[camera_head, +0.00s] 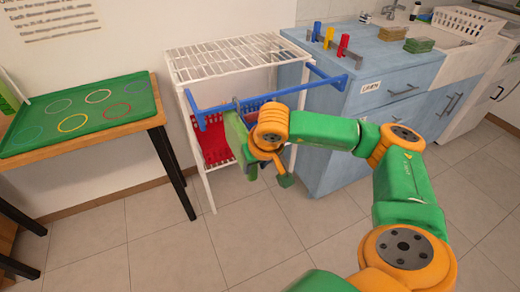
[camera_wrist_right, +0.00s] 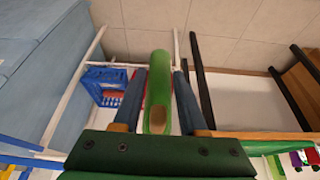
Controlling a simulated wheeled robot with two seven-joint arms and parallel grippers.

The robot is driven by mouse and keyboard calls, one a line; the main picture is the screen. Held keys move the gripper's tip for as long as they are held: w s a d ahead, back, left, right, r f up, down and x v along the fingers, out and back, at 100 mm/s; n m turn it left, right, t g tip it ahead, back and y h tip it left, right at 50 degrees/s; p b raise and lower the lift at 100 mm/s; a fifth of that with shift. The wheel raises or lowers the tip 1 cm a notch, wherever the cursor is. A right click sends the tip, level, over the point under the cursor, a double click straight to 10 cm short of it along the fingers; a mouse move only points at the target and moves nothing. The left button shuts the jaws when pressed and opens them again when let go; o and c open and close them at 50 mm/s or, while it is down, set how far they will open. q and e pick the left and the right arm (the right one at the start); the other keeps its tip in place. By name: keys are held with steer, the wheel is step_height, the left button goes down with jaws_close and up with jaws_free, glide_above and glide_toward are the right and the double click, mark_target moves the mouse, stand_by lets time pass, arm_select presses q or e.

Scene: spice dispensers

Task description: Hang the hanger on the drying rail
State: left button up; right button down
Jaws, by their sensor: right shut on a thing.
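The blue drying rail (camera_head: 283,91) runs along the front of a white wire rack (camera_head: 172,61). My right gripper (camera_head: 240,118) is at the left part of this rail, in front of the rack. It is shut on a green curved piece, which I take for the hanger (camera_wrist_right: 158,67); it shows between the two dark fingers in the right wrist view. In the head view the green piece overlaps the rail, and I cannot tell whether they touch. Most of the hanger's shape is hidden. My left gripper is not in view.
A table with a green mat (camera_head: 85,114) stands at the left. A blue cabinet (camera_head: 345,105) stands right of the rack, with coloured dispensers (camera_head: 329,37) on top. A red item (camera_head: 213,146) sits low in the rack. The tiled floor (camera_head: 130,245) in front is clear.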

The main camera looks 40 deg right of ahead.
steer(key=shift+w+d, duration=0.15)
steer(key=shift+w, duration=0.55)
steer(key=shift+w+d, duration=0.15)
steer(key=shift+w, duration=0.55)
steer(key=shift+b+x, duration=0.5)
steer(key=shift+x, duration=0.4)
steer(key=shift+w+f+b, duration=0.15)
steer(key=shift+f+b, duration=0.4)
steer(key=shift+c, duration=1.8)
jaws_free()
